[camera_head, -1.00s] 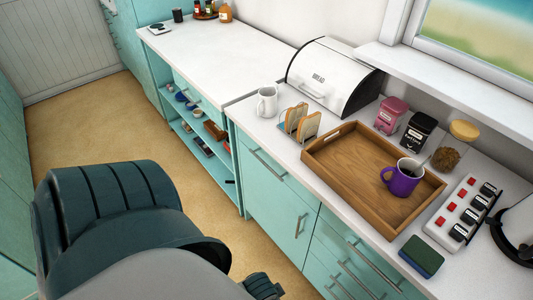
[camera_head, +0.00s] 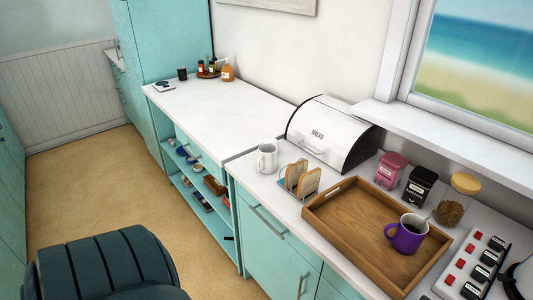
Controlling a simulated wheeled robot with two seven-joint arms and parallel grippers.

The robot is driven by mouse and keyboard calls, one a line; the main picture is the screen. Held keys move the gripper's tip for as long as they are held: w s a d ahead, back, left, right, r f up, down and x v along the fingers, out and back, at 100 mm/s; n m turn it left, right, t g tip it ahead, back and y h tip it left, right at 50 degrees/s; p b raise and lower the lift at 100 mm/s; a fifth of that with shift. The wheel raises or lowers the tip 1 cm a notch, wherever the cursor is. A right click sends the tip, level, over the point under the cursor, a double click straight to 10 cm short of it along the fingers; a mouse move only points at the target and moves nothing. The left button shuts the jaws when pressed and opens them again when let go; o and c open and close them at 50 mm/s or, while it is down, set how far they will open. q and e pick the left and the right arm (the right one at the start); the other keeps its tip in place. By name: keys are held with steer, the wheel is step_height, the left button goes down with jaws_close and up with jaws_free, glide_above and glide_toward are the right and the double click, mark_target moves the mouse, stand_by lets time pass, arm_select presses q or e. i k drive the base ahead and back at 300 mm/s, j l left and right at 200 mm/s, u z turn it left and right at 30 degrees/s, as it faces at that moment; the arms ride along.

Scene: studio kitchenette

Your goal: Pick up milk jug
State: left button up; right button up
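A small white jug (camera_head: 267,158), which looks like the milk jug, stands upright on the counter, left of the toast rack and in front of the bread bin. Neither of my grippers shows in the head view; only a dark part of my own arm shows at the bottom left.
A toast rack (camera_head: 299,182) with toast stands right of the jug, and a white bread bin (camera_head: 327,133) behind. A wooden tray (camera_head: 340,222) holds a purple mug (camera_head: 406,236). Canisters, a glass jar (camera_head: 453,201) and a power strip (camera_head: 472,266) are farther right.

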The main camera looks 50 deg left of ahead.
mark_target(268, 162)
steer(key=i, duration=0.5)
steer(key=u, duration=1.8)
